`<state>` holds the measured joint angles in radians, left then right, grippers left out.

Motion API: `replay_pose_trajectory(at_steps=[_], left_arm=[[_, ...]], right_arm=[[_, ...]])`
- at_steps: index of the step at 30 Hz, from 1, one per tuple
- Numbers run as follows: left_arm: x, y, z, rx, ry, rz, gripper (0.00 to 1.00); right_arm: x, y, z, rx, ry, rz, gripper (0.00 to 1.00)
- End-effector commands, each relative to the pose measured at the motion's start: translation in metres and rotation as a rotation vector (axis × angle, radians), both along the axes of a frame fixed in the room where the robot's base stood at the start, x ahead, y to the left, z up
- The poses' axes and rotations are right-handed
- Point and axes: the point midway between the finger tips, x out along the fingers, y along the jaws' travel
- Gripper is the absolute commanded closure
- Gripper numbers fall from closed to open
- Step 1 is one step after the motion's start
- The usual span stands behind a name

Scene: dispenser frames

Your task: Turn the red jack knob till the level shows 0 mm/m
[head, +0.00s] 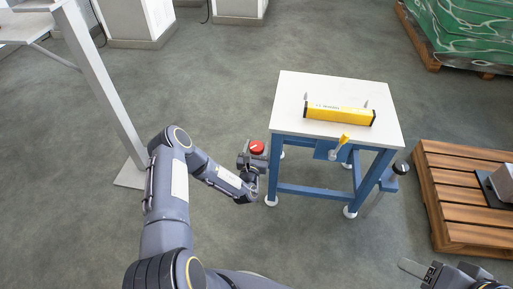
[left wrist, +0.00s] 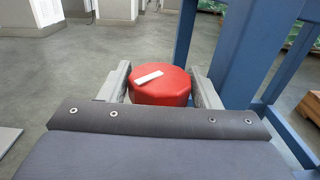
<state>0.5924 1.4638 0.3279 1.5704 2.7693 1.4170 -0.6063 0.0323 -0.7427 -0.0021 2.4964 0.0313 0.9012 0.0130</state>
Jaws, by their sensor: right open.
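The red jack knob (head: 257,147) is at the left side of the blue-legged, white-topped table (head: 290,95). In the left wrist view, the knob (left wrist: 160,86) has a white mark on its top, lying slantwise. My left gripper (head: 250,163) has one finger on each side of the knob, and both fingertips (left wrist: 160,76) appear to touch it. A long yellow level (head: 338,114) lies across the tabletop; its reading is too small to make out. My right gripper (head: 426,272) is open and empty at the bottom right, away from the table.
A small yellow piece (head: 343,139) is at the table's front edge. A wooden pallet (head: 450,200) is at the right and a grey post (head: 105,95) at the left. Open floor lies between post and table.

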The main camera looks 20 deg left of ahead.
Motion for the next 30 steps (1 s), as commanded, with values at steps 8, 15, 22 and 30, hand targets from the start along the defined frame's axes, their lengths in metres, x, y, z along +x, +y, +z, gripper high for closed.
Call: replay_pose_trajectory(at_steps=[8,15,22,30], left_arm=[[0.000,0.000,0.000,0.000,0.000,-0.001,0.69],[-0.001,0.001,0.000,0.000,0.000,-0.041,0.69],[-0.001,0.002,-0.001,0.003,0.002,-0.175,0.70],[-0.001,0.003,-0.005,0.006,0.002,-0.420,0.69]], right_arm=[[0.000,0.000,0.000,0.000,0.000,0.000,0.47],[0.000,0.000,0.000,0.000,0.000,0.000,0.47],[0.000,0.000,-0.001,0.000,0.000,0.000,0.47],[0.000,0.000,-0.016,0.000,0.000,0.000,0.47]])
